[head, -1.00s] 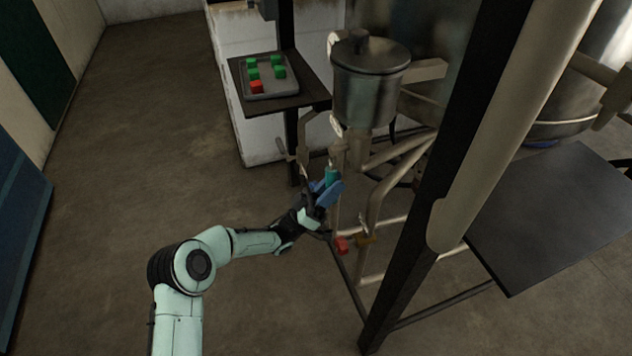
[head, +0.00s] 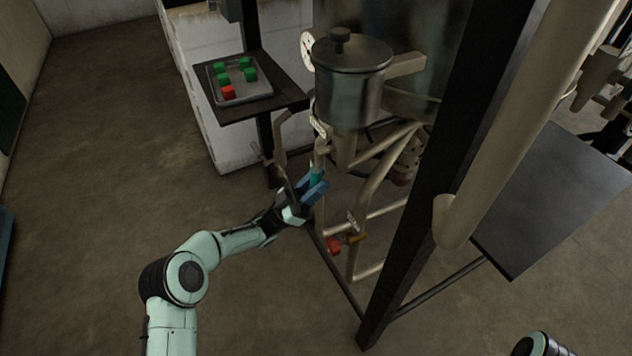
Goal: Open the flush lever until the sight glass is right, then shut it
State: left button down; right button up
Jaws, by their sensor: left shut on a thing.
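My left gripper (head: 314,187) has blue fingers and is shut beside the pipework under the steel pot. It is on a small teal piece (head: 316,176), which looks like the grip of the flush lever; the fingers partly hide it. The sight glass cannot be made out clearly; a pale upright part stands just above the teal piece, too small to read. My right gripper is out of view; only a bit of my right arm shows at the bottom right.
A lidded steel pot (head: 352,80) with a round gauge (head: 307,51) stands above. A red valve handle (head: 333,245) is lower down. A tray (head: 244,93) of green and red cubes lies at the left. A dark post (head: 418,180) and a dark shelf (head: 553,200) stand right.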

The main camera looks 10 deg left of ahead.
pick_arm(q)
jog(key=shift+a+r, duration=0.1)
jog(key=shift+r, duration=0.1)
jog(key=c, duration=0.9)
grip_release()
jog(key=shift+w, duration=0.1)
jog(key=shift+o, duration=0.2)
jog(key=shift+f, duration=0.1)
jog(key=shift+a+f, duration=0.15)
jog(key=shift+f, duration=0.1)
jog(key=v, duration=1.3)
